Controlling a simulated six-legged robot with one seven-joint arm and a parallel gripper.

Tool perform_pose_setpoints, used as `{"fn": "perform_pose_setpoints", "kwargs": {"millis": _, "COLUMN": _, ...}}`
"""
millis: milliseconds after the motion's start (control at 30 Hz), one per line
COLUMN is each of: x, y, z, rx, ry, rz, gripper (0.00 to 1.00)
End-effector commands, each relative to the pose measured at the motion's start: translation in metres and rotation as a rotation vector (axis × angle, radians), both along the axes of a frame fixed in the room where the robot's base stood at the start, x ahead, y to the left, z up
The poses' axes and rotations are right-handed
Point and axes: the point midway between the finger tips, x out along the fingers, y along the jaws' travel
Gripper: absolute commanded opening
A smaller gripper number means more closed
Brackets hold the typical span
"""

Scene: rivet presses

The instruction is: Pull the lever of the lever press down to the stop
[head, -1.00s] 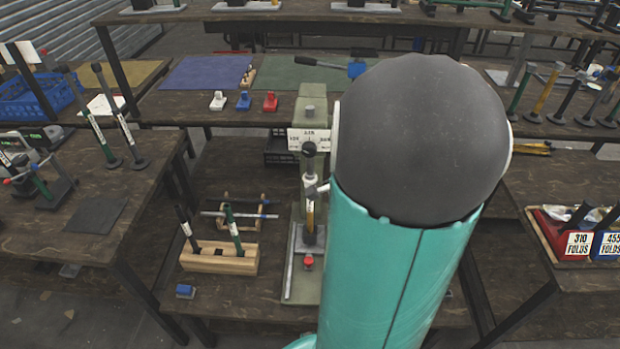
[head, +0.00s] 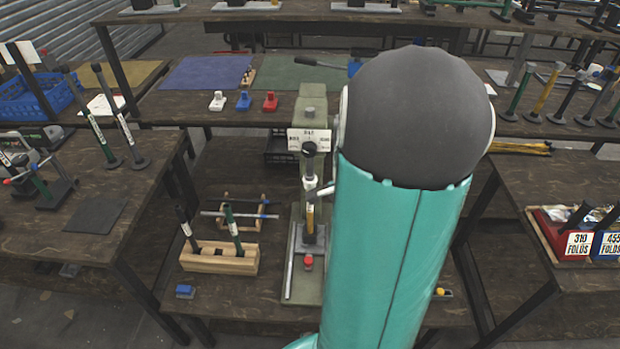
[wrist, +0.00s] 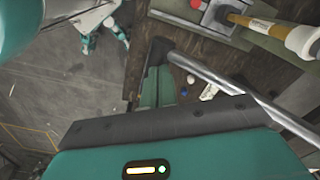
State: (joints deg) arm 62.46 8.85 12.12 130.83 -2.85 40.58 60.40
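The lever press (head: 311,120) stands on the middle bench in the head view, a grey-green column with a white plate and a dark-topped ram (head: 309,205). In the wrist view, a grey lever rod (wrist: 235,88) runs from a dark end piece at upper middle down to the right edge. The press's yellow-and-white ram (wrist: 270,27) is at the upper right. My gripper (wrist: 158,85) shows as teal and dark parts close to the rod. Contact and finger opening are unclear.
A wooden block with dark-handled tools (head: 219,258) and a small blue piece (head: 185,291) lie left of the press. The left bench carries upright levers (head: 103,138). Red and blue boxes (head: 572,243) stand on the right bench. Coloured mats lie on the bench behind.

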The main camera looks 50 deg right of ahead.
Motion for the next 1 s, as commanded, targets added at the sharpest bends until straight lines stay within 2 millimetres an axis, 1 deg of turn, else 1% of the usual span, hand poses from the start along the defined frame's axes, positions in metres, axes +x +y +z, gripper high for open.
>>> {"fn": "perform_pose_setpoints", "kwargs": {"millis": 467, "x": 0.001, "y": 0.000, "z": -0.002, "rx": 0.001, "ry": 0.001, "rz": 0.001, "gripper": 0.00}}
{"fn": "perform_pose_setpoints", "kwargs": {"millis": 700, "x": 0.005, "y": -0.005, "z": -0.012, "rx": 0.001, "ry": 0.001, "rz": 0.001, "gripper": 0.00}}
{"fn": "perform_pose_setpoints", "kwargs": {"millis": 1000, "x": 0.005, "y": -0.005, "z": -0.011, "rx": 0.000, "ry": -0.001, "rz": 0.000, "gripper": 0.00}}
